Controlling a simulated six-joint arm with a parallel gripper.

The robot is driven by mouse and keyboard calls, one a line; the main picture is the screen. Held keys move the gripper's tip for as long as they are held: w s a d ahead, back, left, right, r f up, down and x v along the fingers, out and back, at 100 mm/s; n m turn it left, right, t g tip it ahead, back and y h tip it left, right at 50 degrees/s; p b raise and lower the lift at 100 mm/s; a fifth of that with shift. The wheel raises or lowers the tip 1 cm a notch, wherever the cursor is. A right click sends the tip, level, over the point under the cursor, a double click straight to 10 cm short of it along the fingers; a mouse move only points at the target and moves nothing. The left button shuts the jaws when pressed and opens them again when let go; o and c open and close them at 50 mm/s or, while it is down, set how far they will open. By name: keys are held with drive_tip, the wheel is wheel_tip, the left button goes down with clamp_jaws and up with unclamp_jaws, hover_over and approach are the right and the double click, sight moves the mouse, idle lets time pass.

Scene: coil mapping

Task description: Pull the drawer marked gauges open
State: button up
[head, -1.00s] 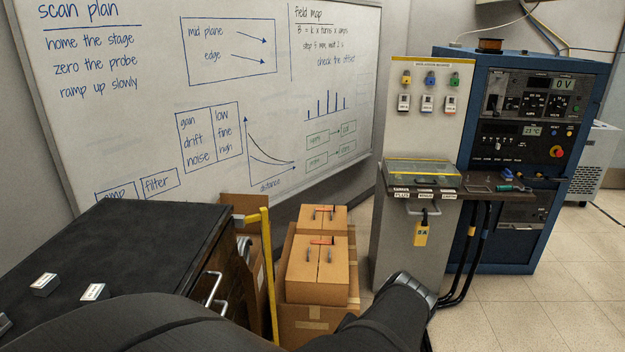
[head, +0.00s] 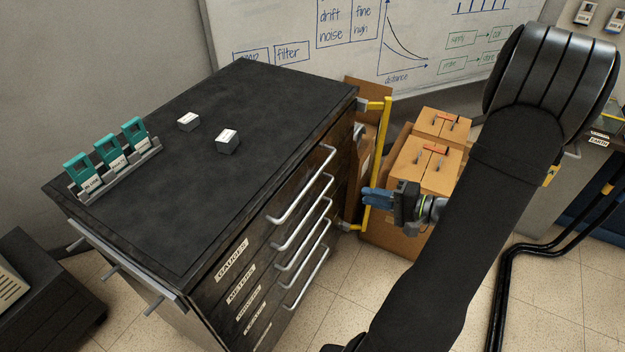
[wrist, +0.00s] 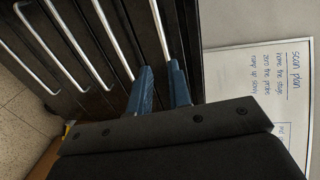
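The top drawer carries the label GAUGES (head: 232,260) on the front of a black cabinet. Its silver bar handle (head: 303,190) runs along that front, and the drawer looks closed. My gripper (head: 368,196) has blue fingers pointed at the cabinet front, to the right of the handle and apart from it in the head view. In the wrist view the fingers (wrist: 162,68) are open with a gap between them. The top handle (wrist: 160,28) lies ahead, lined up with that gap. The labels do not show in the wrist view.
More labelled drawers with bar handles (head: 300,240) sit below. A yellow rail (head: 377,165) stands at the cabinet's right side, near my gripper, with cardboard boxes (head: 425,165) behind. White blocks (head: 228,142) and a rack of teal tags (head: 110,155) are on top.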

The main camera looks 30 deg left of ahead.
sight(311, 180)
drive_tip(key=x, duration=1.7)
drive_tip(key=shift+a, duration=0.35)
drive_tip(key=shift+c, duration=0.5)
clamp_jaws()
